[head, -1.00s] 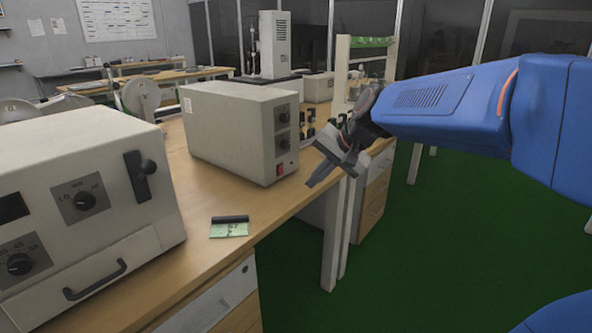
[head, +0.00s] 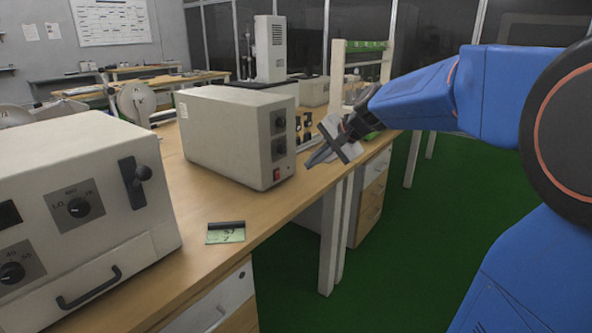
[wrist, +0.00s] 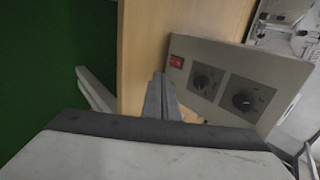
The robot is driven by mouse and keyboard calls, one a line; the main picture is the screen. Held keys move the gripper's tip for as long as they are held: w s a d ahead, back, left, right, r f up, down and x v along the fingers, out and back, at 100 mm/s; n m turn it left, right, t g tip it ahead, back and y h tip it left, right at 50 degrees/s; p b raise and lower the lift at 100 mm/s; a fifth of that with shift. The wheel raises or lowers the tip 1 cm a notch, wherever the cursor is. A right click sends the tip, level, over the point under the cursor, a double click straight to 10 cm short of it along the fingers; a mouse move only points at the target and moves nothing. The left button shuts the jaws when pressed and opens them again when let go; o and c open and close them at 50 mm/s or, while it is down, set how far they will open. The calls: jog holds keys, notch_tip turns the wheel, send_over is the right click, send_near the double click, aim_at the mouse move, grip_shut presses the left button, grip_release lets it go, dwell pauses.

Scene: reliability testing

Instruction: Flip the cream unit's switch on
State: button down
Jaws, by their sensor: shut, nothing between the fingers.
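The cream unit (head: 222,130) stands on the wooden bench in the head view, its front panel facing right. Its red switch (head: 277,174) is low on that panel, below two black knobs; the switch also shows in the wrist view (wrist: 176,62). Whether it is on or off is too small to tell. My gripper (head: 312,161) is shut and empty, just right of the panel near switch height, apart from it in the head view. In the wrist view the closed fingers (wrist: 158,82) point toward the bench, left of the switch.
A larger cream device (head: 80,200) with knobs, a lever and a handle stands at the near left. A small green-screened item (head: 226,233) lies on the bench (head: 195,225) between. Open green floor (head: 400,260) is to the right of the bench.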

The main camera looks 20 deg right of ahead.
aim_at(278, 176)
jog(key=x, duration=0.9)
jog(key=shift+w+a+f, duration=0.15)
jog(key=shift+a+f, duration=0.05)
jog(key=shift+f, duration=0.05)
jog(key=shift+w+a+f, duration=0.1)
jog(key=shift+w+a, duration=0.6)
jog(key=shift+w, duration=0.25)
jog(key=shift+w+a+f, duration=0.1)
jog(key=shift+w+a, duration=0.35)
jog(key=shift+w, duration=0.2)
jog(key=shift+w, duration=0.1)
jog(key=shift+r, duration=0.8)
